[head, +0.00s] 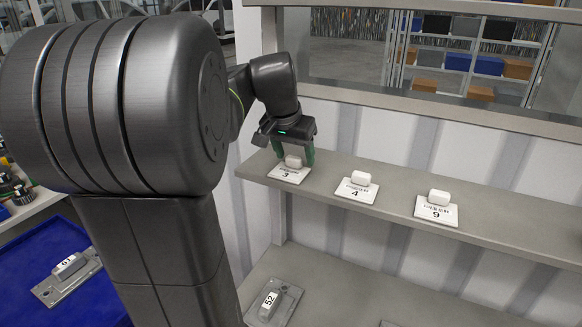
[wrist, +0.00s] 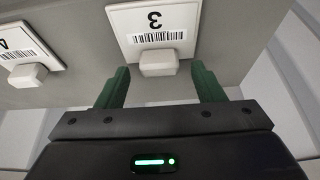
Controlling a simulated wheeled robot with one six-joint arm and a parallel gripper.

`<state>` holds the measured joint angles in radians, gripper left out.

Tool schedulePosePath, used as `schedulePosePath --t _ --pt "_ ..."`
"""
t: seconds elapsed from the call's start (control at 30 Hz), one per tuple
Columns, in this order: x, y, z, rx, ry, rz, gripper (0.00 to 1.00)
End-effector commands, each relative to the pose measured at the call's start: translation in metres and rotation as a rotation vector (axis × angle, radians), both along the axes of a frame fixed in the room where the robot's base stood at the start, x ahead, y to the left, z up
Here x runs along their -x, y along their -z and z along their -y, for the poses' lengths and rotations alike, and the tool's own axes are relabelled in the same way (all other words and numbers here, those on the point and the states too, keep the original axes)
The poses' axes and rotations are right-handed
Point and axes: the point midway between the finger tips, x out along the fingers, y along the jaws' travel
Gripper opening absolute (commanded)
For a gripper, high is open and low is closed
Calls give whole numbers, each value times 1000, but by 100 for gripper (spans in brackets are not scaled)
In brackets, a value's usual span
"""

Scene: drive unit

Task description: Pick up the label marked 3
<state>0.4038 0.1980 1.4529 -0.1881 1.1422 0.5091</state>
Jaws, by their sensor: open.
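The label marked 3 (head: 289,174) is a white card with a barcode and a raised white block, lying on the upper grey shelf. In the wrist view the label (wrist: 155,22) appears upside down at the top centre, its block (wrist: 158,63) towards me. My gripper (head: 295,157) is above the shelf at this label. Its green fingers are open, and in the wrist view they stand to either side of the block, with space between the gripper (wrist: 160,82) and the block. I cannot tell how far down the fingertips reach.
The labels marked 4 (head: 356,190) and 9 (head: 436,211) lie on the same shelf to the right, each with a white block. The shelf (head: 395,197) has free room between them. Below are a part marked 52 (head: 272,301) and, in a blue tray (head: 95,302), one marked 61 (head: 68,266).

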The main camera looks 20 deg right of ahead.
Motion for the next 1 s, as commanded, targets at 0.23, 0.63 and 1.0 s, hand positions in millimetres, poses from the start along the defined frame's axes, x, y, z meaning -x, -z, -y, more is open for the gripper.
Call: schedulePosePath --t 0.23,0.63,1.0 --pt "0 0 0 0 0 0 50" --pt "0 0 0 1 0 1 12" --pt "-1 -52 0 2 0 6 12"
